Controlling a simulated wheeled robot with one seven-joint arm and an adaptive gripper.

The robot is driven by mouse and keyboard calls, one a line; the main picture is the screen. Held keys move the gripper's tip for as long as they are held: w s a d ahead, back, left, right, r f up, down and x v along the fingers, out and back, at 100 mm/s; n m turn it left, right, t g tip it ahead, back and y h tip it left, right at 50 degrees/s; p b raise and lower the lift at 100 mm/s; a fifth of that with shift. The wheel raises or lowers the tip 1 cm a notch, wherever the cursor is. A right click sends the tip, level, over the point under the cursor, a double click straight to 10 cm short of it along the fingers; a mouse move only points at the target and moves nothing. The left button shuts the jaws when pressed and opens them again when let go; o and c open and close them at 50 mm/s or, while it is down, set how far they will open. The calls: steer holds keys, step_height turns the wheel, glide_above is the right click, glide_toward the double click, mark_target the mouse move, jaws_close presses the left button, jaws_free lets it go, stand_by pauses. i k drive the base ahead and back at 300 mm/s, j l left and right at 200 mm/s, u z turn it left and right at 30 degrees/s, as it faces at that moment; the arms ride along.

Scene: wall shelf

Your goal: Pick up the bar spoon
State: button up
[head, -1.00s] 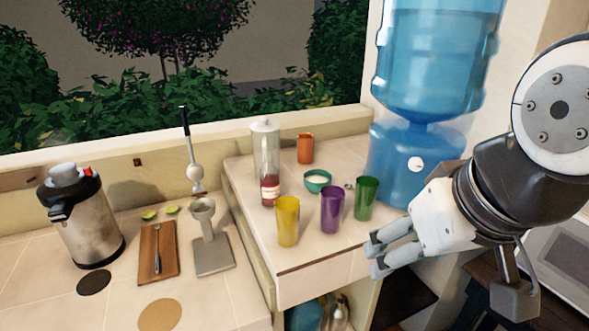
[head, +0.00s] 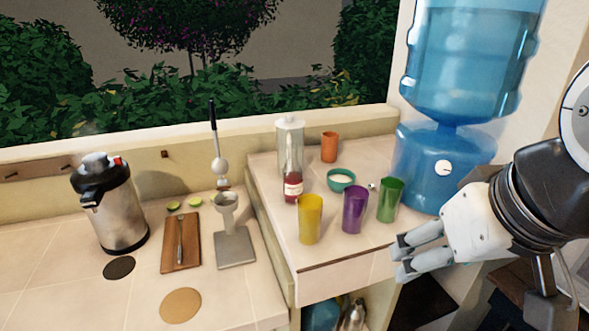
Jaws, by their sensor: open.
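A thin metal utensil, which looks like the bar spoon (head: 181,238), lies lengthwise on a brown wooden board (head: 192,258) on the left counter in the head view. Its fine shape is too small to make out. My gripper (head: 399,258) is at the right, beside the front edge of the raised counter, with its fingers pointing left. It is open and empty, far to the right of the utensil and apart from it.
A steel dispenser (head: 120,215) stands left of the board, a lever press (head: 235,250) right of it. Yellow (head: 310,220), purple (head: 354,210) and green (head: 390,200) cups, a bottle (head: 291,165) and a water cooler (head: 435,165) stand on the raised counter.

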mark_target(180, 216)
steer(key=i+j+u, duration=0.1)
steer(key=j, duration=0.3)
steer(key=i+j+u, duration=0.15)
steer(key=j, duration=0.2)
steer(key=i+j+u, duration=0.1)
steer(key=i+j, duration=0.15)
steer(key=i+j+u, duration=0.15)
steer(key=j, duration=0.25)
